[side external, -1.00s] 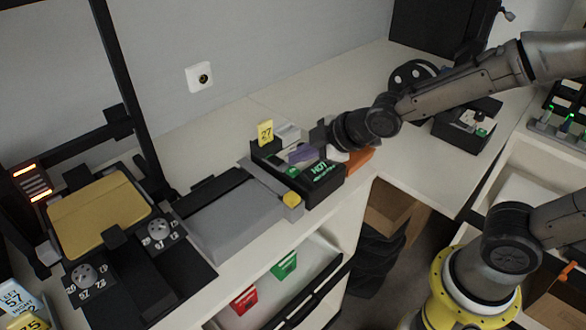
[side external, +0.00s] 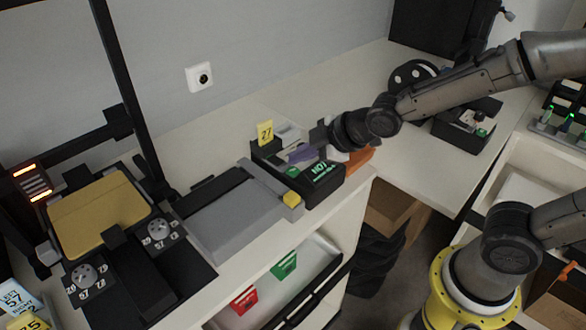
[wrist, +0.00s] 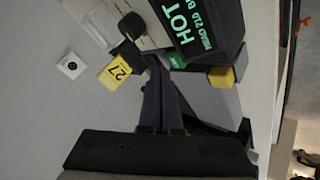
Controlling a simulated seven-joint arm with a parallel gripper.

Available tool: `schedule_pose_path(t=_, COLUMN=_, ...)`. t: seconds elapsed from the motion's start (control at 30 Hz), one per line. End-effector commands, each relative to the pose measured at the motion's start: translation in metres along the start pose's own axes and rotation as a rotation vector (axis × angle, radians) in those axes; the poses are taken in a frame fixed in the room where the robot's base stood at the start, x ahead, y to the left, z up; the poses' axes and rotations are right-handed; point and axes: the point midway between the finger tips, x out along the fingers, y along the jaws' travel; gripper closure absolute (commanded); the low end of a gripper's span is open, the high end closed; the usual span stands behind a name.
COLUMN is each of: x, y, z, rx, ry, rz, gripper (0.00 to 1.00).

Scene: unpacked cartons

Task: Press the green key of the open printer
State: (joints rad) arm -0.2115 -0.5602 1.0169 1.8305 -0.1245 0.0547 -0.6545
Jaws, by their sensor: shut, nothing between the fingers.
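The printer (side external: 325,190) is a black unit on the bench with a lit green HOT text on its front; the text also shows in the wrist view (wrist: 190,25). Its green key (side external: 292,172) is small and sits beside the lit text. In the wrist view the green key (wrist: 174,61) is partly covered by my fingertips. My gripper (side external: 300,155) is shut and empty, its purple fingers reaching over the printer. In the wrist view the tips of my gripper (wrist: 160,68) are right at the green key. I cannot tell whether they touch it.
A yellow tag 27 (side external: 265,132) stands at the printer's back, close to my fingers. A yellow knob (side external: 291,199) is at the front corner. A grey-lidded unit (side external: 235,218) adjoins on the left. Another black device (side external: 468,128) with a green part stands right. Bench behind is clear.

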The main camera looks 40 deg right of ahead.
Motion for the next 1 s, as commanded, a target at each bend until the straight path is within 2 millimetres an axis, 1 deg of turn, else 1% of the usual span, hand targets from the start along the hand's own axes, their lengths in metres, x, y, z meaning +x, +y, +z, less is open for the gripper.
schedule_pose_path(t=0.23, x=0.0003, y=-0.0003, z=0.0003, rx=0.000, ry=0.000, rz=0.000, gripper=1.00)
schedule_pose_path(t=0.53, x=0.0058, y=-0.0047, z=0.0044, rx=0.000, ry=-0.001, rz=-0.001, gripper=1.00)
schedule_pose_path(t=1.0, x=0.0069, y=-0.0051, z=0.0048, rx=0.000, ry=0.000, rz=0.000, gripper=1.00)
